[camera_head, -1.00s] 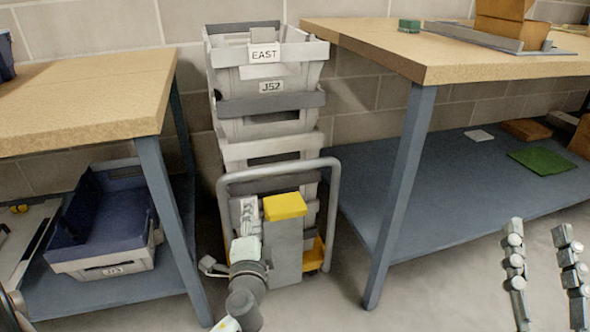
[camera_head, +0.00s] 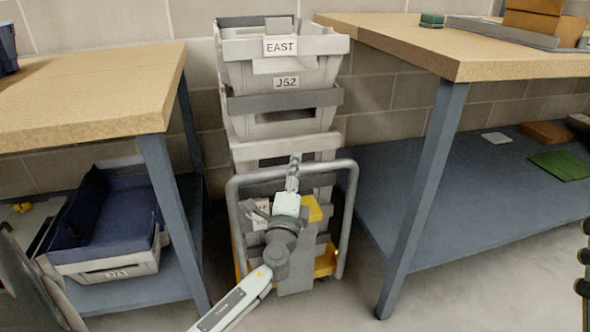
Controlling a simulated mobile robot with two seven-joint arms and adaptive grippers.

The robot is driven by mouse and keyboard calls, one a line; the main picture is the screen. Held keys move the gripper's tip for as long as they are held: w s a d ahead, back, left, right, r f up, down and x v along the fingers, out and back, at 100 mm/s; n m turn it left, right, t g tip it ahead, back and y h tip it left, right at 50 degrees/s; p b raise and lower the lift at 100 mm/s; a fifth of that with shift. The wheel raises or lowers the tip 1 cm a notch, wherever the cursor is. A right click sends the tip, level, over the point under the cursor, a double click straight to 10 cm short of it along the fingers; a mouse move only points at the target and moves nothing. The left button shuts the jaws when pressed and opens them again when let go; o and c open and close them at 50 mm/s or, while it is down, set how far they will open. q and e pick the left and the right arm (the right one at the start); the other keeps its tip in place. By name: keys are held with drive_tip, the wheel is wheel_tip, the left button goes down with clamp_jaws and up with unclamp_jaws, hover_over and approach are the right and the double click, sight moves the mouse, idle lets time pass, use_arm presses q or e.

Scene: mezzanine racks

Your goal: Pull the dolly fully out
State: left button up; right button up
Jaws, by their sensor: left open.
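The dolly stands in the gap between two benches. It has a grey tube handle (camera_head: 347,215) at its front and a yellow base (camera_head: 326,262), and carries a stack of grey crates (camera_head: 285,145). My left gripper (camera_head: 293,165) is open at the middle of the handle's top bar. The fingers overlap the bar in the picture; I cannot tell whether they touch it. My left arm hides part of the handle's inside and a yellow-topped grey post (camera_head: 313,208). My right gripper (camera_head: 584,262) shows only as a part at the right edge.
A left bench (camera_head: 90,95) and a right bench (camera_head: 470,55) flank the dolly closely, with blue-grey legs (camera_head: 425,200) near its sides. A blue-lined crate (camera_head: 105,265) lies on the left lower shelf. Floor (camera_head: 480,300) is clear at front right.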

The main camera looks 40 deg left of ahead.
use_arm(q)
drive_tip(key=shift+w+a, duration=0.1)
drive_tip(key=shift+w, duration=0.05)
drive_tip(key=shift+c, duration=0.6)
clamp_jaws()
